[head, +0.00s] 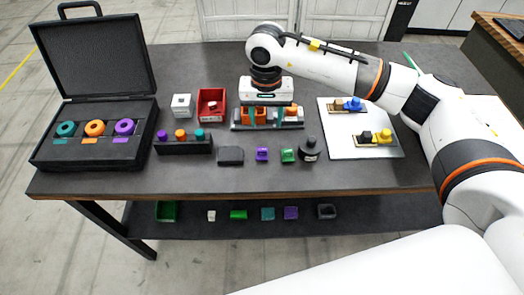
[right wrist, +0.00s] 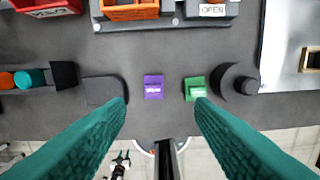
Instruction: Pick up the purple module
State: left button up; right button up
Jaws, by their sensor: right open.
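The purple module (head: 262,155) is a small block lying on the dark table, near the front middle. In the right wrist view the purple module (right wrist: 153,87) shows whole, between a dark grey block and a green module. My right gripper (head: 267,121) is above the table, behind the purple module in the head view. Its two teal fingers are wide apart with nothing between them. In the right wrist view the open right gripper (right wrist: 160,106) has its fingertips to either side of the module's line, apart from it. My left gripper is not in view.
The green module (head: 288,155) sits close right of the purple one, then a black round part (head: 309,149). A dark block (head: 231,155) lies left. The fixture with orange parts (head: 267,126) is behind. A white board (head: 345,143) lies right; an open case (head: 92,148) stands left.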

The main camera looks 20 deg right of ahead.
jog(key=p, duration=0.2)
send_over(262, 149)
jog(key=d, duration=0.1)
notch_tip(262, 149, down, 5)
jog(key=shift+w+f, duration=0.1)
jog(key=shift+w, duration=0.05)
jog(key=f+p, duration=0.1)
jog(key=f, duration=0.1)
jog(key=a+f+p, duration=0.1)
jog(key=f, duration=0.1)
jog(key=shift+s+f+p, duration=0.2)
jog(key=shift+f+p, duration=0.1)
jog(key=shift+p, duration=0.05)
jog(key=shift+f, duration=0.45)
jog(key=c, duration=1.1)
